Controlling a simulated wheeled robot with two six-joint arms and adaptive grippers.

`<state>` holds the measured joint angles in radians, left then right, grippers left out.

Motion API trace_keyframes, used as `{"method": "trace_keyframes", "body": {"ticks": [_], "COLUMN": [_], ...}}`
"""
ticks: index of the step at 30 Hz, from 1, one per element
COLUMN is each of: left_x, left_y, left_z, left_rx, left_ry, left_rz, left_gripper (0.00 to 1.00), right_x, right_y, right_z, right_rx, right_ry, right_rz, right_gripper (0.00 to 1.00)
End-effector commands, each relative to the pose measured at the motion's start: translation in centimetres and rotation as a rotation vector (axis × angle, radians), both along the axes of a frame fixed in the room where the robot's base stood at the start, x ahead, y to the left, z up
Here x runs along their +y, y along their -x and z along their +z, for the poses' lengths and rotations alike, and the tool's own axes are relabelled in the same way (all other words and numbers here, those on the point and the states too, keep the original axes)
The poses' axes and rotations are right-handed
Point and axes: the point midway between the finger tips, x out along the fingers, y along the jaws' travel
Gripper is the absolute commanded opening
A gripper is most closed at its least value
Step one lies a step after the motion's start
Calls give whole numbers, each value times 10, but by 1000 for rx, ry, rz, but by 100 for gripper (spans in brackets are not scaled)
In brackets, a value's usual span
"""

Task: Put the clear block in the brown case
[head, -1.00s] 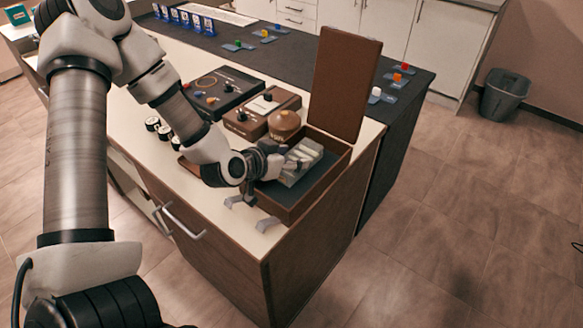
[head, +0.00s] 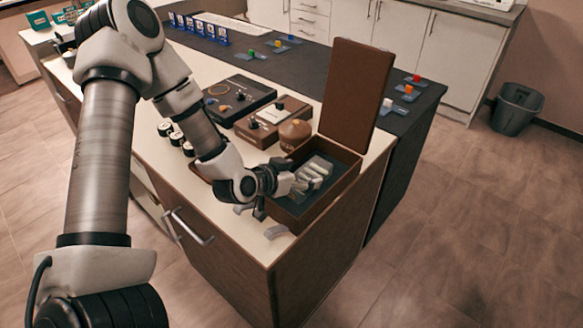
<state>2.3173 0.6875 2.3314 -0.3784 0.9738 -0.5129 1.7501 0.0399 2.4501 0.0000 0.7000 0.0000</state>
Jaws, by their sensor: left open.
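The brown case (head: 343,187) stands open at the near right end of the counter, its tall lid (head: 352,95) upright at the back. A clear block (head: 316,168) is inside the case, over its dark floor, with other pale, clear-looking shapes close beside it. I cannot separate these shapes from one another surely. My left gripper (head: 288,184) is open at the left side of the case, its fingers over the interior and close to the clear block. Whether they touch it is unclear. My right gripper is not in view.
A brown rounded pot (head: 295,133) stands just behind the case, beside a brown box with a knob (head: 273,118). A black kit tray (head: 238,96) lies farther left. Small coloured blocks sit on the dark counter behind.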

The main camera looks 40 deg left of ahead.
Motion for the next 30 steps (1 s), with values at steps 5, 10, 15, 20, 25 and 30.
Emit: {"method": "trace_keyframes", "body": {"ticks": [5,10,15,20,25,30], "left_x": [4,7,12,14,15,15], "left_y": [24,54,81,97,104,104], "left_z": [16,34,55,58,57,55], "left_rx": [0,0,5,6,1,0], "left_ry": [12,14,9,3,2,2], "left_rz": [7,6,6,2,1,1], "left_gripper": [87,87,87,87,87,87], "right_x": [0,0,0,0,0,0], "right_y": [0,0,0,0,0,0], "right_z": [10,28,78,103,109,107], "right_rx": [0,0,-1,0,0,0], "right_ry": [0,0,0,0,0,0], "right_rz": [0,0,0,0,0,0], "right_gripper": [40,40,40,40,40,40]}}
